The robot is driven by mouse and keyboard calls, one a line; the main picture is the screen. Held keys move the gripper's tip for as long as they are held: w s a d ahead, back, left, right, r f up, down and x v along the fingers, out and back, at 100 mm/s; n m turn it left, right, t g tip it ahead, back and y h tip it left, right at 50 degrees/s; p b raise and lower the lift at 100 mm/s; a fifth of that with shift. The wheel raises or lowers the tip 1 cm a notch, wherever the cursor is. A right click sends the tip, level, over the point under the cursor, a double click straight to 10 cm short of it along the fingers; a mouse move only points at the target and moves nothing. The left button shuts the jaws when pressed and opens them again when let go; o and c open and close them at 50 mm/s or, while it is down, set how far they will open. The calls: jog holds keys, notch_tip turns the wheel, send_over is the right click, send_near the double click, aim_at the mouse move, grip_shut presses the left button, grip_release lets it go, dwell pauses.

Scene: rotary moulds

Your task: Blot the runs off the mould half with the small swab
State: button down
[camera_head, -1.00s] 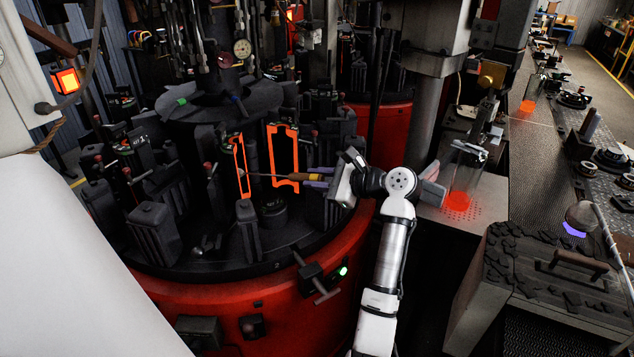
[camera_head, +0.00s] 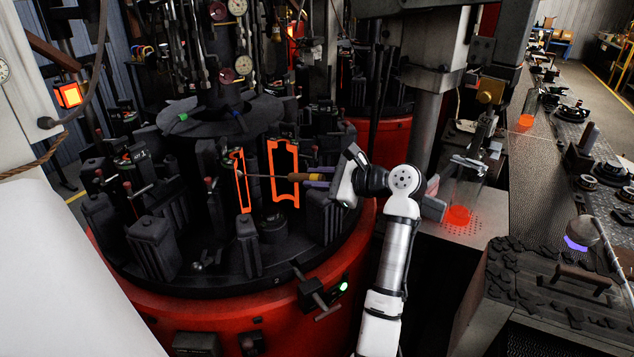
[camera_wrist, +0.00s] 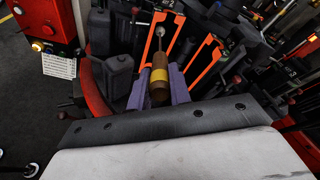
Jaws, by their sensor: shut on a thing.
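My gripper (camera_head: 322,181) is shut on the small swab (camera_head: 300,177), which has a brown and yellow handle and a thin rod. In the wrist view the swab (camera_wrist: 158,84) sits between my purple fingers (camera_wrist: 160,92), its pale round tip pointing away from me. Two dark mould halves with glowing orange edges stand upright on the rotary table: the left one (camera_head: 240,190) and the right one (camera_head: 284,150). The rod crosses in front of the right one, and the tip is at the left one, about mid-height. I cannot tell whether it touches. No runs can be made out.
The round black table (camera_head: 215,275) on its red base carries several dark mould blocks and levers close around the swab. A glass cylinder (camera_head: 466,185) with a glowing red bottom stands on a perforated plate at right. A lumpy dark box (camera_head: 540,285) is at front right.

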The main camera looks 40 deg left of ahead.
notch_tip(320, 180, down, 10)
jog(key=shift+f, duration=0.25)
dwell(1.8)
jog(key=w+d, duration=0.1)
jog(key=d, duration=0.1)
jog(key=w+d, duration=0.2)
jog(key=shift+w, duration=0.1)
dwell(0.6)
jog(key=shift+r, duration=0.15)
